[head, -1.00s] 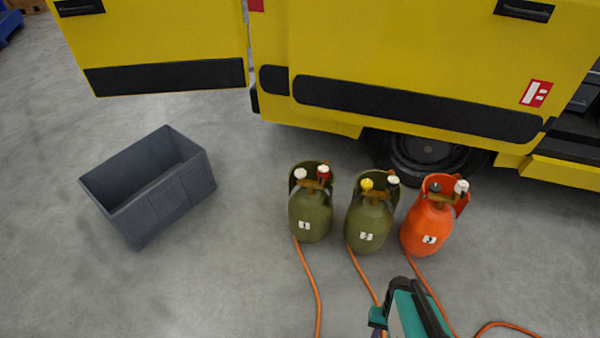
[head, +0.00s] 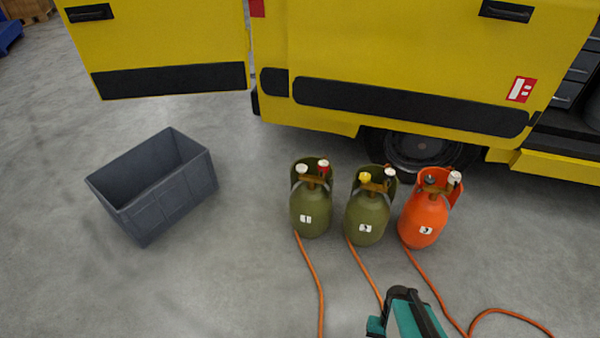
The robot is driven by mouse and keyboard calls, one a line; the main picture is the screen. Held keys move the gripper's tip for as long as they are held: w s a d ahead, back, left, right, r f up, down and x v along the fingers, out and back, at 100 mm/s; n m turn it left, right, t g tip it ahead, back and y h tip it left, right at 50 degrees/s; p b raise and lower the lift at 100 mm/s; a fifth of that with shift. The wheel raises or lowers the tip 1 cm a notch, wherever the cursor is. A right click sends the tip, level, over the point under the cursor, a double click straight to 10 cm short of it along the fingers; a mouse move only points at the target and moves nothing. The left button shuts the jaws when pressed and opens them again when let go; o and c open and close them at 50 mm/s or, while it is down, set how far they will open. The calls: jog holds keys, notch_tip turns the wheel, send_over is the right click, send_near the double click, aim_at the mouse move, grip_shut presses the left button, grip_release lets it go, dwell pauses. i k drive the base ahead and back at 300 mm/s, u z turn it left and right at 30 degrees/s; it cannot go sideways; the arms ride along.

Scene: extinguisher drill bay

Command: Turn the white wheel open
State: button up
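Three gas cylinders with collars and top knobs stand upright in a row on the floor. The left green cylinder, labelled 1 (head: 310,213), has a white knob (head: 301,168) and a red knob with a pale top (head: 323,167). The middle green cylinder (head: 366,215) has a yellow knob (head: 366,177) and a white knob (head: 390,173). The orange cylinder (head: 423,215) has a dark knob (head: 430,180) and a white knob (head: 455,177). I cannot tell whether any knob is open. A teal and black part of my arm shows at the bottom; my gripper's fingers are not visible.
Orange hoses (head: 313,275) run from the cylinders across the floor towards the bottom. A grey open bin (head: 180,200) stands to the left. A yellow vehicle (head: 400,50) with a dark wheel (head: 415,150) is close behind the cylinders. The floor between bin and cylinders is clear.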

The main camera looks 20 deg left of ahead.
aim_at(301, 168)
jog(key=k, duration=1)
jog(key=u, duration=0.6)
jog(key=i, duration=1.1)
jog(key=u, duration=0.8)
jog(key=i, duration=1.7)
jog(key=z, duration=0.05)
